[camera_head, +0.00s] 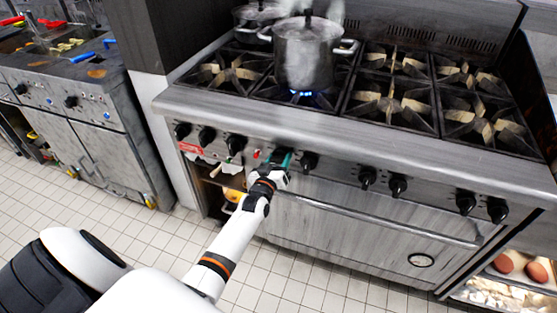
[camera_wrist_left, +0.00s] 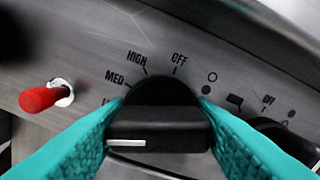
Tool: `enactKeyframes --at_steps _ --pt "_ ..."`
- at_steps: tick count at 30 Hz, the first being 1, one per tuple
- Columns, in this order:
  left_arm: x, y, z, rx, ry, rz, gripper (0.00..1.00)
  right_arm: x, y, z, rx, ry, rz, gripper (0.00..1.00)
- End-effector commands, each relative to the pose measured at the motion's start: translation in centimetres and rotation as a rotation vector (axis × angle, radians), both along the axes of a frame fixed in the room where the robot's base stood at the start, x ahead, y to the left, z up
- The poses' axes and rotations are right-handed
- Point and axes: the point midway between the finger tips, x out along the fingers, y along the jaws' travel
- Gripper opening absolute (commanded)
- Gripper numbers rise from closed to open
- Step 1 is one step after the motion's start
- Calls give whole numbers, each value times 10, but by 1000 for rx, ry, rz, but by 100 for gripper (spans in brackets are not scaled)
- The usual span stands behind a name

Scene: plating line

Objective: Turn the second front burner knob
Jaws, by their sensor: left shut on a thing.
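The stove (camera_head: 330,140) has a row of black knobs along its front panel. My left gripper (camera_head: 281,158) is at this panel, below the large steaming pot. In the left wrist view, its teal fingers (camera_wrist_left: 160,108) are shut on a black burner knob (camera_wrist_left: 165,125), one on each side. The knob's grip bar lies almost level, with its white mark at the left end, below the MED label. OFF, HIGH and MED are readable around it; the lower label is partly covered by a finger. My right gripper is not in view.
A lidded pot (camera_head: 306,55) stands over a blue flame (camera_head: 303,93), with another pot (camera_head: 258,18) behind it. A neighbouring knob (camera_head: 309,162) is close on the right. A red peg (camera_wrist_left: 40,99) sticks out left of the held knob. The oven handle (camera_head: 380,219) runs below.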

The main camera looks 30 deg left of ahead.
Motion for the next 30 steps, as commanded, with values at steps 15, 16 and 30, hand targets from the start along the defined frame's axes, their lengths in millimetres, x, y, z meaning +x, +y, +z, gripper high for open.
enactKeyframes --at_steps 15,16,30 --pt "0 0 -1 -64 -15 0 26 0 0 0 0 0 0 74" --pt "0 0 -1 -64 -15 0 26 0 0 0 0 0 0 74" --pt "0 0 0 -62 -14 0 68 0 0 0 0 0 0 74"
